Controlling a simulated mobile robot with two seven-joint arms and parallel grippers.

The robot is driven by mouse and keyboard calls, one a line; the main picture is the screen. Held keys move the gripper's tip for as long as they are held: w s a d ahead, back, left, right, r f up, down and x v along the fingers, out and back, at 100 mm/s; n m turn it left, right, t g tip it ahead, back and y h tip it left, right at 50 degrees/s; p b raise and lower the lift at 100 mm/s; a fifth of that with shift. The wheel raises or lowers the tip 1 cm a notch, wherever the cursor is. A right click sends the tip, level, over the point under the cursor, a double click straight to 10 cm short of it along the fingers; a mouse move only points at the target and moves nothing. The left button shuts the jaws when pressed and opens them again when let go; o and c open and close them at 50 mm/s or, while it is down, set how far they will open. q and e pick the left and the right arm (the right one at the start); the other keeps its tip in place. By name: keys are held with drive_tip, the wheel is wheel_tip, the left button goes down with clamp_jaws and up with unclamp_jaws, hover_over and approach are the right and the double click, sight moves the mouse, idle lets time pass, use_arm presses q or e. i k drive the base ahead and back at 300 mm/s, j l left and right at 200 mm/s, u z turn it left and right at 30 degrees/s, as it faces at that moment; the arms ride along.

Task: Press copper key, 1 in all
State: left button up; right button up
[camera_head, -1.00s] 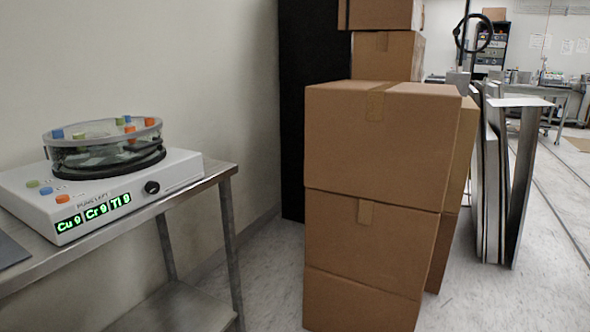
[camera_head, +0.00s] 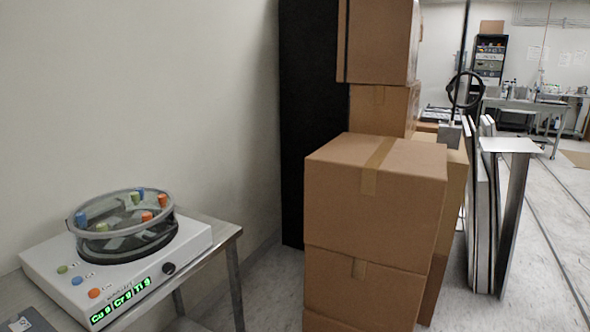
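A white device (camera_head: 190,244) stands on a metal table at the lower left. Its top left edge has three round keys: a green key (camera_head: 62,269), a blue key (camera_head: 77,279) and an orange key (camera_head: 95,293). The small labels beside them are too small to read, so I cannot tell which is copper. The green display (camera_head: 121,304) on its front seems to read Cu 9, Cr 9, Ti 9. A black knob (camera_head: 169,268) sits right of the display. Neither of my grippers is in view.
A clear round chamber (camera_head: 90,243) with coloured pegs sits on the device. The metal table (camera_head: 226,234) ends right of it. Stacked cardboard boxes (camera_head: 400,205) stand to the right, with upright panels (camera_head: 515,215) beyond. Floor shows between table and boxes.

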sight(94, 293)
drive_tip(key=k+j+u, duration=0.1)
drive_tip(key=u, duration=1)
drive_tip(key=k+j, duration=0.05)
drive_tip(key=k, duration=0.05)
